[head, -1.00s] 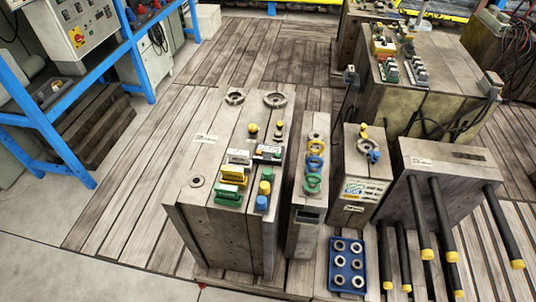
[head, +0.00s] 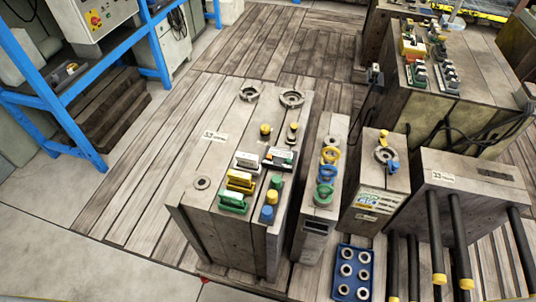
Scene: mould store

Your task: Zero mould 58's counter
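Several steel moulds stand on the slatted floor. The large left mould (head: 222,180) carries a small white label plate (head: 215,136) whose number is too small to read surely. On its top are a white block (head: 247,161) and a white-and-dark block (head: 280,157); I cannot tell whether either is a counter. A narrow mould (head: 322,190) with coloured rings and a dark front window stands beside it. A mould with a printed front (head: 377,190) and a wide mould (head: 470,188) with a label plate stand further right. I cannot tell which is mould 58. Neither gripper is in view.
A blue tray (head: 341,279) of metal rings lies in front of the narrow mould. Black rods with yellow ends (head: 461,240) stand at the right front. A blue rack (head: 85,140) stands at the left. The slatted floor (head: 165,140) between rack and large mould is clear.

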